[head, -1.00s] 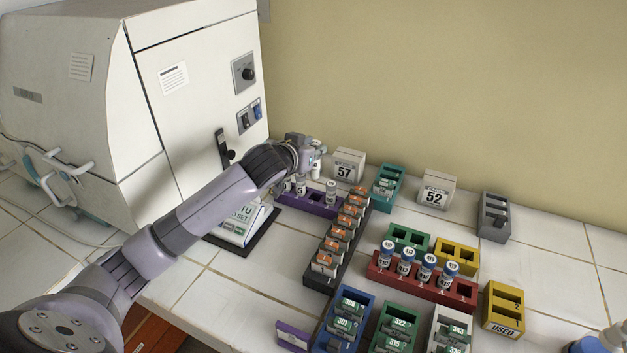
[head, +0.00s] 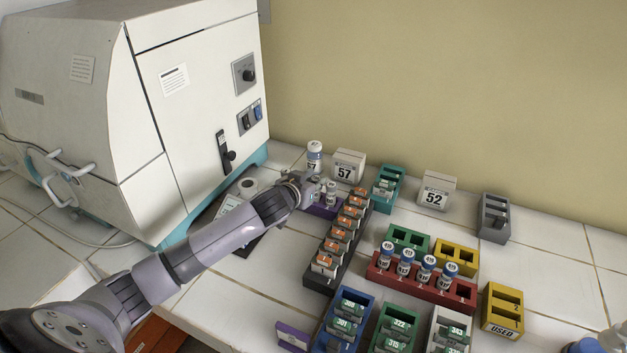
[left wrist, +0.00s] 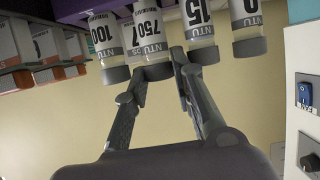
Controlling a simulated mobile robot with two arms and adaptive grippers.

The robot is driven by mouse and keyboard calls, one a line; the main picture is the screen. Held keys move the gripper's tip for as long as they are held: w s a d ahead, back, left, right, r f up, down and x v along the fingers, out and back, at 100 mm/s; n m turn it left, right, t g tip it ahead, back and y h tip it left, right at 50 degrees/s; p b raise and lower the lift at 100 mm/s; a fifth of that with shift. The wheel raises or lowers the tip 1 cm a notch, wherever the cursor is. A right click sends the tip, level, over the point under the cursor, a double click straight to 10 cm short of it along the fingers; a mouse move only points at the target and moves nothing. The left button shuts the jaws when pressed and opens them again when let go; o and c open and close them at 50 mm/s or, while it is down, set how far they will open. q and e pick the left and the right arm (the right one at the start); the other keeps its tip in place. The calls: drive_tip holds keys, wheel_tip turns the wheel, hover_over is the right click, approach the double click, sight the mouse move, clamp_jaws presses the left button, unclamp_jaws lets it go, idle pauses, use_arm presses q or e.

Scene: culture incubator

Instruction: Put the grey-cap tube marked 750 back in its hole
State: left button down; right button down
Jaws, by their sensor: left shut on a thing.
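In the left wrist view, which looks upside down, a row of grey-capped tubes hangs from the top. The tube marked 750 (left wrist: 148,38) stands between the tube marked 100 (left wrist: 107,40) and the tube marked 15 (left wrist: 198,25). My left gripper (left wrist: 158,68) has its fingers on both sides of the 750 tube's grey cap and is shut on it. The 750 tube lines up with its neighbours; its lower end is out of view, so its depth is unclear. In the head view, my left gripper (head: 314,187) is low at the purple rack (head: 323,211), largely covering it.
A black rack of orange-labelled boxes (head: 341,235) stands right of the purple rack. A clear bottle (head: 314,157) and the box marked 57 (head: 347,166) stand behind. The white incubator (head: 195,95) is at the left.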

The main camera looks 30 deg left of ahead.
use_arm(q)
drive_tip(key=shift+f, duration=0.3)
drive_tip(key=c, duration=1.6)
unclamp_jaws()
drive_tip(key=shift+c, duration=0.2)
drive_tip(key=shift+r, duration=0.1)
drive_tip(key=b+v, duration=0.1)
drive_tip(key=v, duration=1.1)
drive_tip(key=shift+r, duration=0.2)
drive_tip(key=shift+a, duration=0.1)
